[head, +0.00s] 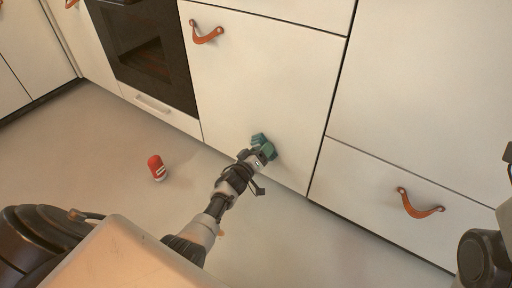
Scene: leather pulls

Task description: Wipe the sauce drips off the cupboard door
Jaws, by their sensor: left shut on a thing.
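The cupboard door (265,75) is a plain white front with a brown leather pull near its top left. My left gripper (264,152) is at the lower part of this door, shut on a teal cloth (260,139). The cloth looks to be against or very close to the door; I cannot tell for sure whether it touches. No sauce drips can be made out on the visible door; the patch behind the cloth and gripper is hidden. Part of my right arm shows at the right edge, but its gripper is out of view.
A red and white bottle or can (157,167) is on the grey floor (100,150), left of my left arm. A dark oven (146,50) is left of the door. A drawer (385,190) with a leather pull (418,204) is to the right. Floor between is clear.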

